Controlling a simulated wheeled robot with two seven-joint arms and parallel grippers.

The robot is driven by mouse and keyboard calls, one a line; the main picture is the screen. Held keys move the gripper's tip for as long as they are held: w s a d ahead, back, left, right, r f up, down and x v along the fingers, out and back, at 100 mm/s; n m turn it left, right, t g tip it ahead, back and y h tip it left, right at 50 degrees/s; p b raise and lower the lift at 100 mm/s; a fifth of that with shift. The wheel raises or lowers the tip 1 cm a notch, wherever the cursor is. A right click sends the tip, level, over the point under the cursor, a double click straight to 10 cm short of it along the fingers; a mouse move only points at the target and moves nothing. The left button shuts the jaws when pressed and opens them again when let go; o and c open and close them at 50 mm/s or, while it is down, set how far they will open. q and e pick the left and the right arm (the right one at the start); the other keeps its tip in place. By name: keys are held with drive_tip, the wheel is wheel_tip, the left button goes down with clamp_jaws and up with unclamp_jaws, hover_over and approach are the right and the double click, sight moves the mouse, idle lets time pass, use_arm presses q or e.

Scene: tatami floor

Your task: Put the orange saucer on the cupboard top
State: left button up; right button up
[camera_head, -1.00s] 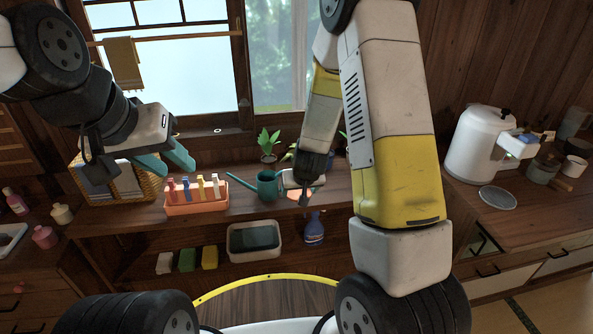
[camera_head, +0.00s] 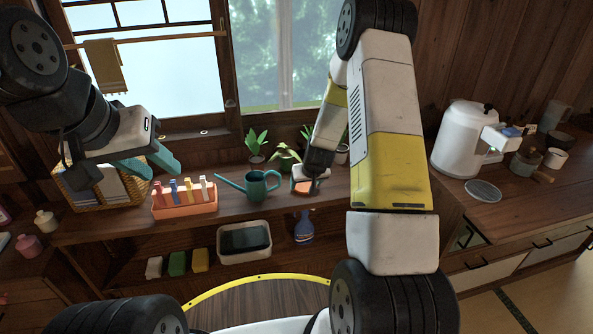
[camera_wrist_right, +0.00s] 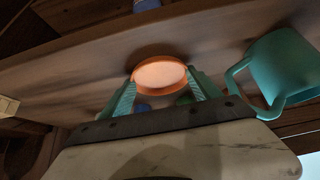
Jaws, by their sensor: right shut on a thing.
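The orange saucer (camera_head: 304,187) is in my right gripper (camera_head: 307,188), over the long wooden top (camera_head: 225,205) under the window. In the right wrist view the saucer (camera_wrist_right: 160,75) sits between the two teal fingers of the right gripper (camera_wrist_right: 165,92), which are shut on it. I cannot tell whether it touches the wood. A teal watering can (camera_head: 262,187) stands just left of it. My left gripper (camera_head: 165,172) is open and empty, above the left part of the top. Which surface is the cupboard top is not clear.
An orange rack with colored items (camera_head: 185,205), a wicker basket (camera_head: 135,190) and potted plants (camera_head: 256,150) crowd the long top. A counter at the right (camera_head: 515,205) holds a white cooker (camera_head: 465,140), a grey disc (camera_head: 483,191) and cups.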

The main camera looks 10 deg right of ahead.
drive_tip(key=o, duration=1.4)
drive_tip(key=shift+f, duration=0.1)
drive_tip(key=s+a+r, duration=0.1)
drive_tip(key=s+r, duration=0.2)
drive_tip(key=r, duration=0.3)
drive_tip(key=s+r+y, duration=0.1)
drive_tip(key=s+r, duration=0.3)
drive_tip(key=r, duration=0.3)
drive_tip(key=s+a+r, duration=0.1)
drive_tip(key=s+r, duration=0.2)
drive_tip(key=r, duration=0.3)
drive_tip(key=shift+y, duration=0.5)
drive_tip(key=s+r, duration=0.5)
drive_tip(key=s, duration=0.2)
drive_tip(key=s+a+r, duration=0.1)
drive_tip(key=s+r, duration=0.4)
drive_tip(key=s, duration=0.3)
drive_tip(key=s+a+r, duration=0.1)
drive_tip(key=s+r, duration=0.4)
drive_tip(key=s, duration=0.2)
drive_tip(key=shift+s+a, duration=0.15)
drive_tip(key=shift+s, duration=0.1)
